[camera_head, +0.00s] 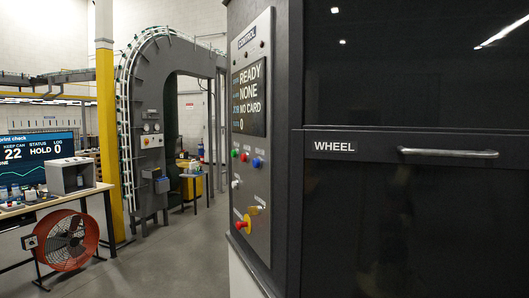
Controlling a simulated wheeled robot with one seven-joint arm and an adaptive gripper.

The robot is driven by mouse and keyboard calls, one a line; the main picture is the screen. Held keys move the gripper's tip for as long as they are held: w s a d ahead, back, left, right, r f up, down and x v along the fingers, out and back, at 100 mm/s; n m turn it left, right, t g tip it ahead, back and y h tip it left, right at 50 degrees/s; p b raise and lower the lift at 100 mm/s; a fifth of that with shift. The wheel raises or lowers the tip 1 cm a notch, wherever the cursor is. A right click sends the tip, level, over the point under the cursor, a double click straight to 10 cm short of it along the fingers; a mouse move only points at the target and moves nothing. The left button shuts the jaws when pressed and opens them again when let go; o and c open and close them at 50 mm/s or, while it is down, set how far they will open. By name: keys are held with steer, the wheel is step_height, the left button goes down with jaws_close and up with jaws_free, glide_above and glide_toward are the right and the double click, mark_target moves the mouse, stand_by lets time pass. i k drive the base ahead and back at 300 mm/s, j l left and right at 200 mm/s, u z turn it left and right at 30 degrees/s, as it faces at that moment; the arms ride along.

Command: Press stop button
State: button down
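The control panel (251,205) is a grey upright plate on the side of a dark machine, seen at a steep angle. I cannot read which one is marked stop. The panel's screen (249,98) shows READY, NONE and NO CARD. My gripper is not in view.
The dark machine front with a WHEEL label and a bar handle (449,153) fills the right. A table (60,199) with a grey box stands at left, with a red fan (68,240) on the floor before it. Grey floor (180,262) is clear left of the panel.

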mark_target(243, 156)
steer(key=i+j+z, duration=0.2)
steer(key=i+j, duration=0.25)
steer(key=i+j+z, duration=0.2)
steer(key=i+j, duration=0.25)
steer(key=j, duration=0.15)
